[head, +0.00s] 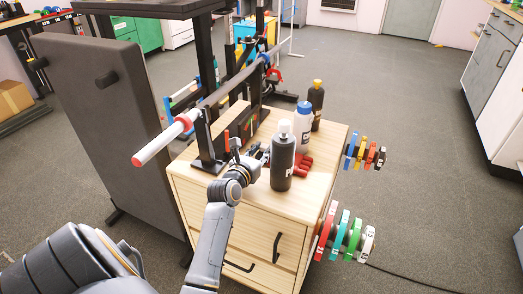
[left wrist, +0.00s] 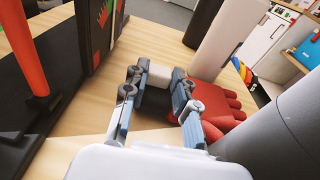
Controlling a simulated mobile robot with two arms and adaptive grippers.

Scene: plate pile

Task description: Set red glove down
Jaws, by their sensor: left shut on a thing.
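The red glove (head: 304,163) is on the wooden cabinet top (head: 235,190), partly hidden behind the grey bottle in the head view. In the left wrist view the red glove (left wrist: 222,103) has its fingers spread to the right, and a pale part sits between my jaws. My left gripper (head: 264,154) is low over the cabinet top, just left of the bottles. It is shut on the glove, with its jaws (left wrist: 160,82) on either side of the pale part. Whether the glove fully touches the wood is unclear. My right gripper is not in view.
A grey bottle (head: 283,165), a white bottle with a blue cap (head: 303,130) and a dark bottle (head: 316,108) stand close to the glove. A barbell (head: 225,92) on a black rack crosses at left. Coloured plates (head: 344,234) hang at the cabinet's right side.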

